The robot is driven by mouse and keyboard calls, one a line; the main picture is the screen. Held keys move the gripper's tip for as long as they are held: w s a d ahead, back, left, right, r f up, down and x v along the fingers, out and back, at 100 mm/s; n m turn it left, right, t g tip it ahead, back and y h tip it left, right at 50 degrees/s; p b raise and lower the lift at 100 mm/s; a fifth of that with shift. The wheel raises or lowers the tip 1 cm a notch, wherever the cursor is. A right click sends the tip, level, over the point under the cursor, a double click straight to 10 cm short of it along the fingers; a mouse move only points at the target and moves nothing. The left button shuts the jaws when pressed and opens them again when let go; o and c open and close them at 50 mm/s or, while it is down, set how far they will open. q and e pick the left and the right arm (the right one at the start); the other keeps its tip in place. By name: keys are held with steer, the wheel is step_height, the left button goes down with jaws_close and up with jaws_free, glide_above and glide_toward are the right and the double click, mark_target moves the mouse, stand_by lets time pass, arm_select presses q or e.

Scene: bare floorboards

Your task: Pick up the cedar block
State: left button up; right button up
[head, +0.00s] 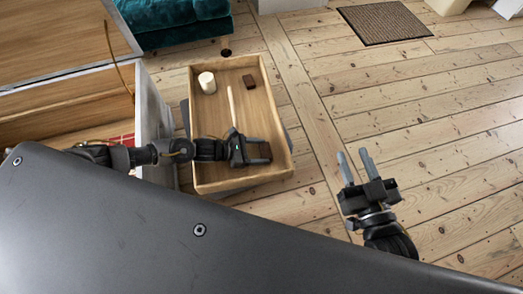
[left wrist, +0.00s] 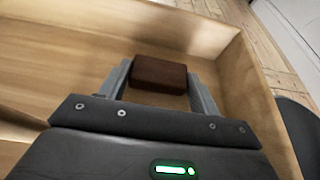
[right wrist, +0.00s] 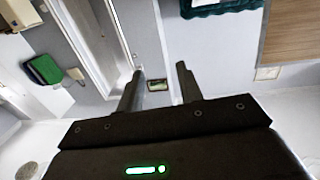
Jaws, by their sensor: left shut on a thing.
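A reddish-brown block (left wrist: 159,75), which appears to be the cedar block, sits between the fingers of my left gripper (left wrist: 160,82) in the left wrist view. In the head view the same block (head: 264,151) is at the front right inside a shallow wooden tray (head: 279,130). My left gripper (head: 260,151) is shut on it, low in the tray; whether the block touches the tray floor I cannot tell. My right gripper (head: 356,160) is open and empty over the floorboards, right of the tray.
Also in the tray are a cream cylinder (head: 207,82), a smaller dark brown block (head: 249,81) and a thin pale stick (head: 231,106). A wooden-lined open container (head: 60,108) stands left. A teal cushioned piece (head: 178,24) and brown mat (head: 384,22) lie behind. Floor at right is clear.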

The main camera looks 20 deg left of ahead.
arm_select(q)
steer(key=r, duration=0.1)
steer(key=r+p, duration=0.1)
steer(key=r, duration=0.2)
steer(key=shift+s+a, duration=0.1)
steer(key=shift+s, duration=0.25)
steer(key=s+a+r+p, duration=0.3)
steer(key=s+r, duration=0.5)
steer(key=s, duration=0.4)
steer(key=shift+v, duration=0.8)
arm_select(e)
steer(key=s+d+f+m+g+h, duration=0.2)
steer(key=s+d+f+g+h, duration=0.4)
steer(key=f, duration=0.6)
steer(key=d+g, duration=0.2)
steer(key=d, duration=0.1)
steer(key=shift+d+m+g+h, duration=0.3)
steer(key=shift+d+m+g, duration=0.05)
steer(key=shift+m+g, duration=0.05)
